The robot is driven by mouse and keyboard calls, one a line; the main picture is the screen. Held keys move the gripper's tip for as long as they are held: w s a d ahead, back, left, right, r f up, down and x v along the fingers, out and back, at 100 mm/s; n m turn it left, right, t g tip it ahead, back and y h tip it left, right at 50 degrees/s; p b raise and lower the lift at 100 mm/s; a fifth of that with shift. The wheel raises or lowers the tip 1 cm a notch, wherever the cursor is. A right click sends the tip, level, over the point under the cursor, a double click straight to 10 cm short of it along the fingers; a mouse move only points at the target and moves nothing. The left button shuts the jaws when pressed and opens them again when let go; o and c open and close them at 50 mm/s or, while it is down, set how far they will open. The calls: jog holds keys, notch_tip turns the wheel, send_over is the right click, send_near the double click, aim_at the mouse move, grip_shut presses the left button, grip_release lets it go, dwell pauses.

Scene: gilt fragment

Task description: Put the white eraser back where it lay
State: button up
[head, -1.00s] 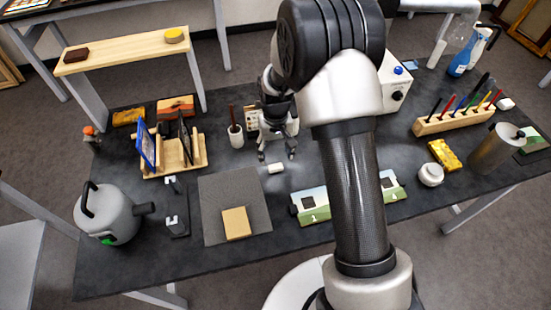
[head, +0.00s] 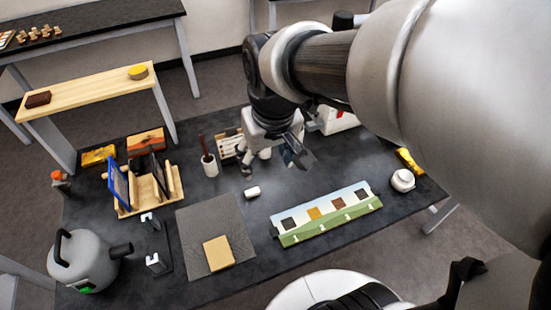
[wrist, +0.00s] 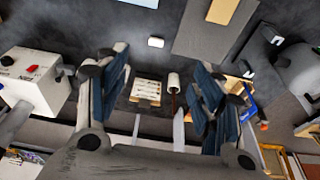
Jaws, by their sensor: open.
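The white eraser (head: 252,192) lies on the dark tabletop, just right of the grey mat (head: 208,222). It also shows in the wrist view (wrist: 156,42), apart from my fingers. My gripper (head: 272,162) is tilted behind the eraser, above the table. Its fingers are spread and empty in the wrist view (wrist: 162,75). The arm does not hide the eraser.
A tan block (head: 218,253) sits on the mat. The picture strip (head: 325,213) lies right of the eraser. A white cup (head: 210,166) and a small sign (head: 229,147) stand behind. A wooden rack (head: 152,190) and grey canister (head: 85,262) are left.

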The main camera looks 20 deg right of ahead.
jog(key=s+r+t, duration=0.1)
jog(key=s+r, duration=0.1)
jog(key=s, duration=1)
jog(key=shift+s+t, duration=0.25)
jog(key=shift+t, duration=0.15)
jog(key=shift+f+b, duration=0.95)
